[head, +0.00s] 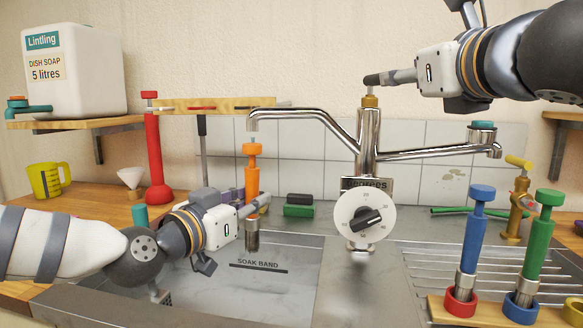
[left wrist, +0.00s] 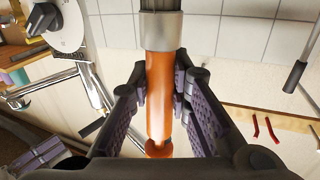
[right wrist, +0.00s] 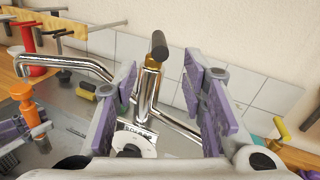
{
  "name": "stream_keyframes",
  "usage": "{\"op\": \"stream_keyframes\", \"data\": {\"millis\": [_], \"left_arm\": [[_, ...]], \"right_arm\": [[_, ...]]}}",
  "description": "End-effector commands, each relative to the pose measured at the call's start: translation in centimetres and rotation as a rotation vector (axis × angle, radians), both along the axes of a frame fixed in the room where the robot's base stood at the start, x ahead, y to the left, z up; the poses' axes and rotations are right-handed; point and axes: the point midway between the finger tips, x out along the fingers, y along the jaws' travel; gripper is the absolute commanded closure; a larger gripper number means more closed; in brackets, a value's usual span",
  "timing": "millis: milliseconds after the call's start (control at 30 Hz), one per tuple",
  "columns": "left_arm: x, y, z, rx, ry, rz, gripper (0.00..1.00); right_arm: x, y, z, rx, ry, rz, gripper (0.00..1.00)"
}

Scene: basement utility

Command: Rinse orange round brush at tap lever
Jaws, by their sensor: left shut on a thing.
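The orange round brush (head: 252,181) hangs upright over the sink, handle up, its steel ferrule and dark bristles down. Its top is just below the left spout outlet (head: 252,122); no water shows. My left gripper (head: 254,205) is shut on its handle; the left wrist view shows the orange handle (left wrist: 160,95) between the fingers. The dark tap lever (head: 373,80) sits atop the steel tap (head: 368,135). My right gripper (head: 398,77) is beside it; in the right wrist view its fingers (right wrist: 165,85) are apart, with the lever's black end (right wrist: 158,45) in the gap between them, contact unclear.
A dial (head: 364,219) stands in front of the tap. Blue (head: 473,235) and green (head: 537,240) brushes stand in a wooden rack at the right. The sink basin (head: 290,282) is below the orange brush. A red plunger-like tool (head: 153,150) stands behind left.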

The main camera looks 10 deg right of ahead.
Motion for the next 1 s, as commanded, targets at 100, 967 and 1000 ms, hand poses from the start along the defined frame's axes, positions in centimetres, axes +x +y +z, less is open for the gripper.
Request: {"op": "stream_keyframes", "data": {"millis": [100,967,1000], "left_arm": [[0.0,0.0,0.0,-0.001,-0.001,0.000,1.00],[0.5,-1.1,0.0,-0.001,-0.001,0.000,1.00],[0.5,-1.1,0.0,-0.001,-0.001,0.000,1.00]], "right_arm": [[0.0,0.0,0.0,0.000,0.000,0.000,0.62],[0.0,0.0,0.0,-0.001,0.000,0.000,1.00],[0.0,-0.1,0.0,-0.007,0.001,0.002,1.00]]}}
